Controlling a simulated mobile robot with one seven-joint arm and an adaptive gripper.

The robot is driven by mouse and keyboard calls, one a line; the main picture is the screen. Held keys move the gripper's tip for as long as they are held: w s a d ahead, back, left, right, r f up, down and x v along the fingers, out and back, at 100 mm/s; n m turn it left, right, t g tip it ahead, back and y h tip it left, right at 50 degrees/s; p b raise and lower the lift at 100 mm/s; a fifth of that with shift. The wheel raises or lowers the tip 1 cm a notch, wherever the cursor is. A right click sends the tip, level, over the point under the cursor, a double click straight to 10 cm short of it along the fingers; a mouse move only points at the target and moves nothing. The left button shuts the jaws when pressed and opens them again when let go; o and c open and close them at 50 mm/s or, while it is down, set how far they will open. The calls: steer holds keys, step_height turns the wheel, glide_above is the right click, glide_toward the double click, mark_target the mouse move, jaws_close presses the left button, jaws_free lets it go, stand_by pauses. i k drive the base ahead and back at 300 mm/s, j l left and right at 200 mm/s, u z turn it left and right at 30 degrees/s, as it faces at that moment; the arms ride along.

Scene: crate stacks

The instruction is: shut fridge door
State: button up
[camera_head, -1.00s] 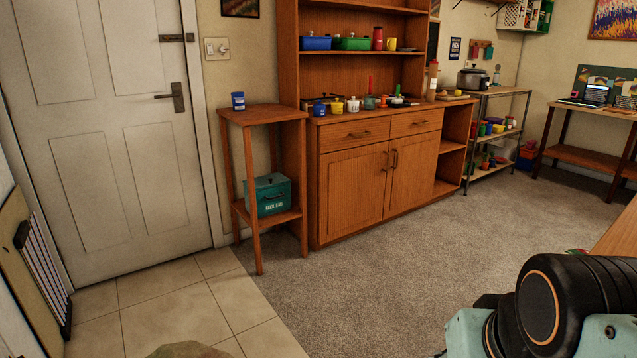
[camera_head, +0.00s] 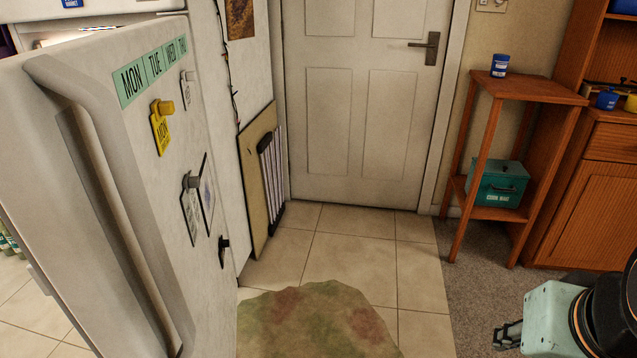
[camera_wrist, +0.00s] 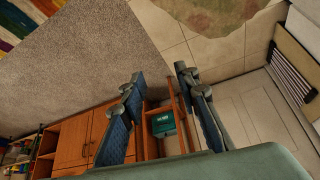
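The white fridge door (camera_head: 205,150) fills the left of the head view and stands open. Its outer face carries a green weekday strip, a yellow tag and several clips with papers. A long pale handle (camera_head: 125,215) runs down its near side. A lit gap (camera_head: 90,36) shows behind its top edge; most of the fridge inside is hidden. My gripper (camera_wrist: 157,92) is open and empty in the wrist view, its blue-padded fingers apart. In the head view it is mostly cut off at the lower right, well apart from the fridge door.
A patterned mat (camera_head: 315,320) lies on the tiled floor beside the fridge door. A closed white room door (camera_head: 365,95) is at the back, with a board (camera_head: 258,180) leaning left of it. A wooden stand (camera_head: 525,90) and a cabinet (camera_head: 590,205) are at the right.

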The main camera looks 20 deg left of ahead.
mark_target(89, 196)
steer(key=u, duration=1.75)
